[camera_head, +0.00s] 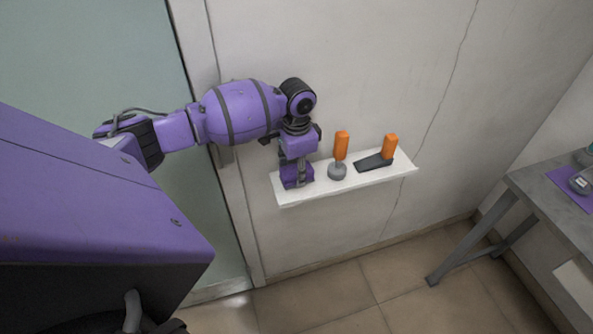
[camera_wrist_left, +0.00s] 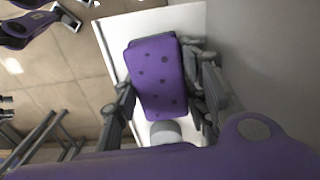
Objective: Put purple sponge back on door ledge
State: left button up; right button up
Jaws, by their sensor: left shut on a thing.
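The purple sponge (camera_wrist_left: 157,75), with dark spots on its top, is between the fingers of my left gripper (camera_wrist_left: 160,90) in the left wrist view. In the head view the left gripper (camera_head: 298,178) points down at the left end of the white door ledge (camera_head: 345,188), shut on the sponge (camera_head: 290,176). The sponge is at the ledge's surface there; I cannot tell whether it rests on it. The ledge also shows in the left wrist view (camera_wrist_left: 185,18). My right gripper is not in view.
On the ledge, right of the sponge, stand a round grey tool with an orange handle (camera_head: 341,147) and a flat dark tool with an orange handle (camera_head: 389,147). A door (camera_head: 90,60) is on the left. A grey table (camera_head: 550,200) stands at right.

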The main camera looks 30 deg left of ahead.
pick_arm(q)
jog(key=shift+f, duration=0.3)
jog(key=shift+f, duration=0.3)
dwell(0.4)
jog(key=o, duration=1.1)
jog(key=shift+r, duration=0.1)
